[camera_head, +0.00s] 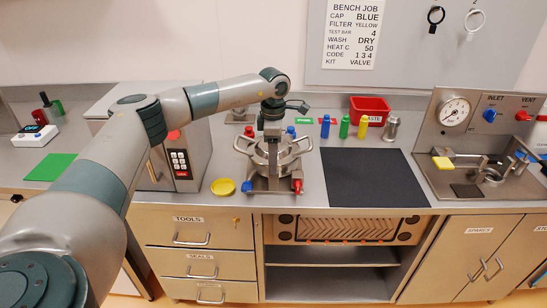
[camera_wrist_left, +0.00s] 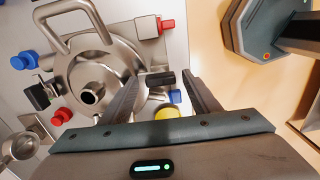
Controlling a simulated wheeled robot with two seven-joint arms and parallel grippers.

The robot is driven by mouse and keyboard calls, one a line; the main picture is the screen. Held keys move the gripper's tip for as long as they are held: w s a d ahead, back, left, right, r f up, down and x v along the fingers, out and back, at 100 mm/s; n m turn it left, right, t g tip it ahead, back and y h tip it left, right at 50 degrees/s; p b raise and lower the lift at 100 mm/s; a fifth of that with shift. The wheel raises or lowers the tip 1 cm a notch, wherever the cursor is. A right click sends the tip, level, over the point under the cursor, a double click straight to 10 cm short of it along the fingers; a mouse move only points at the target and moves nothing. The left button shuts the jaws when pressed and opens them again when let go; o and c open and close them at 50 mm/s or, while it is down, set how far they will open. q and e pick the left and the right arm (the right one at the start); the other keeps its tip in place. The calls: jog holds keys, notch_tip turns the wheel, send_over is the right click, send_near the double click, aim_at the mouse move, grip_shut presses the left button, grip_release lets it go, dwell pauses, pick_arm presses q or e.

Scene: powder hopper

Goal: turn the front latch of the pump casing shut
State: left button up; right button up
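The pump casing (camera_head: 256,162) is a round steel body with loop handles on the bench; it also fills the left of the left wrist view (camera_wrist_left: 70,75). A black latch grip (camera_wrist_left: 160,78) on its bench-front side appears to be the front latch. My left gripper (camera_head: 271,140) points down over the casing. In the wrist view its fingers (camera_wrist_left: 163,80) are open, one on each side of the black grip, with gaps visible; contact cannot be told. Red (camera_wrist_left: 167,25) and blue (camera_wrist_left: 175,97) fittings flank the grip. My right gripper is not in view.
A yellow dish (camera_head: 223,187) lies left of the casing. Blue, green and yellow bottles (camera_head: 344,127) and a red bin (camera_head: 370,107) stand behind right. A dark mat (camera_head: 362,178) lies clear to the right.

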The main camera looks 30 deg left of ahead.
pick_arm(q)
notch_tip(320, 180, up, 6)
jog(key=shift+f+b, duration=0.1)
jog(key=shift+b, duration=1)
notch_tip(320, 180, up, 12)
jog(key=b, duration=0.2)
jog(key=shift+f, duration=0.2)
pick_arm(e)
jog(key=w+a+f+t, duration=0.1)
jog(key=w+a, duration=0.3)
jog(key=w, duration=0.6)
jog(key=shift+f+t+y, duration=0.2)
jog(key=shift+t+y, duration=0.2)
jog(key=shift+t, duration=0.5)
